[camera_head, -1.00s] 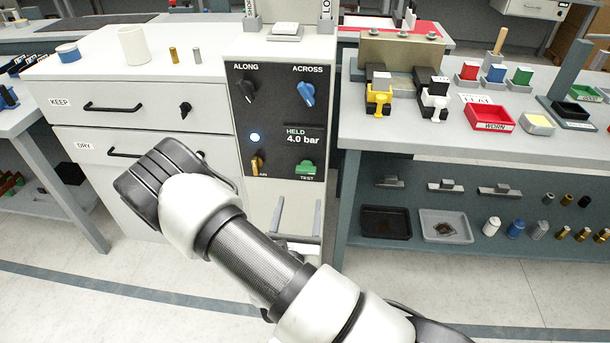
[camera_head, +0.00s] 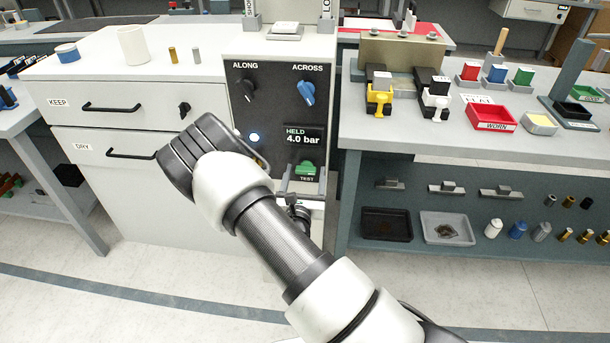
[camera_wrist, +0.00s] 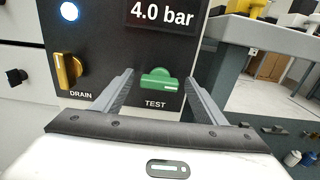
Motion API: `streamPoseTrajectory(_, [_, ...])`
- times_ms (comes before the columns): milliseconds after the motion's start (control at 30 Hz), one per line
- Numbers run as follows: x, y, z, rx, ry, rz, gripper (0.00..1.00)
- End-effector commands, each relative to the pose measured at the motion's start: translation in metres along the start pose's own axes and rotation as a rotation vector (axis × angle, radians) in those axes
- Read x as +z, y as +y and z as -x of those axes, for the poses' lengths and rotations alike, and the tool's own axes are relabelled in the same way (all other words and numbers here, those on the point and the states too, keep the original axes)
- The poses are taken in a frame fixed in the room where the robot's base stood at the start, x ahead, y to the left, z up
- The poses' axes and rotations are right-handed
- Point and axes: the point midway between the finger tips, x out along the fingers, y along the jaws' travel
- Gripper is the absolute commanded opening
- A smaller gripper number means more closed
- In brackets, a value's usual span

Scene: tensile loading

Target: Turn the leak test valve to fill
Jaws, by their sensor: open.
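The dark valve panel (camera_head: 272,100) is on the front of the pale cabinet. Its green handle (camera_wrist: 157,80), marked TEST, lies roughly level; it also shows in the head view (camera_head: 305,168). No word "fill" is readable. A brass handle (camera_wrist: 67,71), marked DRAIN, stands upright left of it; my arm mostly hides it in the head view. My gripper (camera_wrist: 159,76) is open and empty, facing the panel, its fingers appearing on either side of the green handle. I cannot tell how much gap is left. The display (camera_head: 303,138) reads HELD 4.0 bar, beside a lit round lamp (camera_head: 255,137).
Above on the panel are a black knob (camera_head: 247,90), marked ALONG, and a blue knob (camera_head: 307,92), marked ACROSS. Drawers (camera_head: 112,106) are at the left. A grey workbench (camera_head: 405,128) with clamps and trays stands close on the right.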

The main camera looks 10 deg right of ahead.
Motion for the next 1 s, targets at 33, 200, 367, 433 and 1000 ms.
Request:
streamPoseTrajectory(33, [0.0001,0.0001,0.0001,0.0,0.0,0.0,0.66])
streamPoseTrajectory(200, [0.0001,0.0001,0.0003,0.0,0.0,-0.001,0.39])
streamPoseTrajectory(367, [0.0001,0.0001,0.0005,0.0,0.0,0.0,0.24])
streamPoseTrajectory(433, [0.0002,0.0002,0.0005,0.0,0.0,0.004,0.24])
streamPoseTrajectory(1000, [0.0026,0.0022,0.0011,0.003,0.001,0.319,0.24])
